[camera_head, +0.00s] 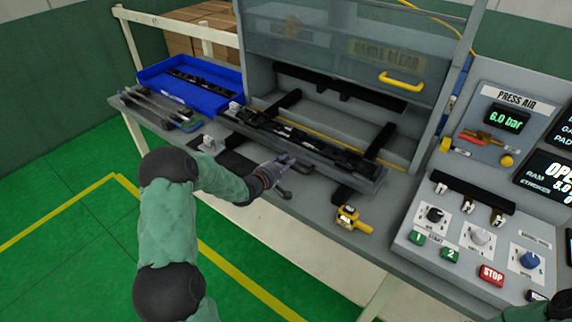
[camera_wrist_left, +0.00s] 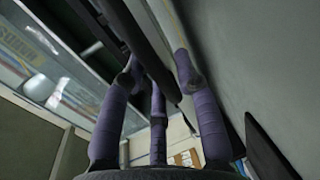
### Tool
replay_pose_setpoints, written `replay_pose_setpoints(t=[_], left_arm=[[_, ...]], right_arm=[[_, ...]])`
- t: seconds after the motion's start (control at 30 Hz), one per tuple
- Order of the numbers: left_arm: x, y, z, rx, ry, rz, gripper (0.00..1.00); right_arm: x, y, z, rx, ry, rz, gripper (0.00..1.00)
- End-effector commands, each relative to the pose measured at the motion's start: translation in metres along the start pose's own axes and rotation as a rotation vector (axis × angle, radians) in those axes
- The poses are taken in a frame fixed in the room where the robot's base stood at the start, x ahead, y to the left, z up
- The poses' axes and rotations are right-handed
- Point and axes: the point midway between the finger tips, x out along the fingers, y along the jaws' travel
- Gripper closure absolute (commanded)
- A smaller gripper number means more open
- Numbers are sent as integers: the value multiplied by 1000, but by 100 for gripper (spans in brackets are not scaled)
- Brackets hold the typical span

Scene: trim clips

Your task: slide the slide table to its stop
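The slide table (camera_head: 330,166) is a long grey tray on black rails at the front of the press, with a dark trim strip (camera_head: 290,135) lying along it. My left gripper (camera_head: 284,166) is at its front edge, left of its middle, beside a dark handle-like piece (camera_head: 284,192). In the left wrist view, the purple fingers of the left gripper (camera_wrist_left: 158,68) stand apart on either side of a dark bar (camera_wrist_left: 150,62). Whether they press on it cannot be told. My right gripper is not in view; only a bit of my right arm shows at the lower right corner.
Behind the slide table is the press opening, under a raised guard with a yellow handle (camera_head: 400,82). A blue bin (camera_head: 160,84) with dark strips stands at the left. A yellow tool (camera_head: 350,219) lies at the front edge. A control panel (camera_head: 470,262) stands at the right.

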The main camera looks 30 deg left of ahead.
Motion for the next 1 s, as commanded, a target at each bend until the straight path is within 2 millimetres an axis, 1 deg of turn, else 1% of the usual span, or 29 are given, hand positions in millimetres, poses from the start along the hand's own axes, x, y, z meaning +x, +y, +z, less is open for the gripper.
replay_pose_setpoints(t=[0.23, 0.27, 0.3, 0.37, 0.6, 0.73, 0.87, 1.0], left_arm=[[1, 0, 0, 0, 0, 0, 69], [1, 0, 0, 1, 0, 0, 71], [1, 0, 0, 1, 0, 1, 83], [1, 0, 0, 1, 0, 0, 100], [2, 0, 0, 1, -1, 0, 100], [8, 1, 1, 1, -2, 1, 100], [23, 5, 1, 3, -3, 2, 100], [49, 11, 2, 3, -3, 2, 100]], right_arm=[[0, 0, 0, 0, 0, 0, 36], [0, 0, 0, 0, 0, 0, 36], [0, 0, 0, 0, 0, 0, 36], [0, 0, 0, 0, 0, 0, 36], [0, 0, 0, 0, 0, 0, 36], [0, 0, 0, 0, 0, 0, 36], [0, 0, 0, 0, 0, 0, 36], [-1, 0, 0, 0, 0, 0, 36]])
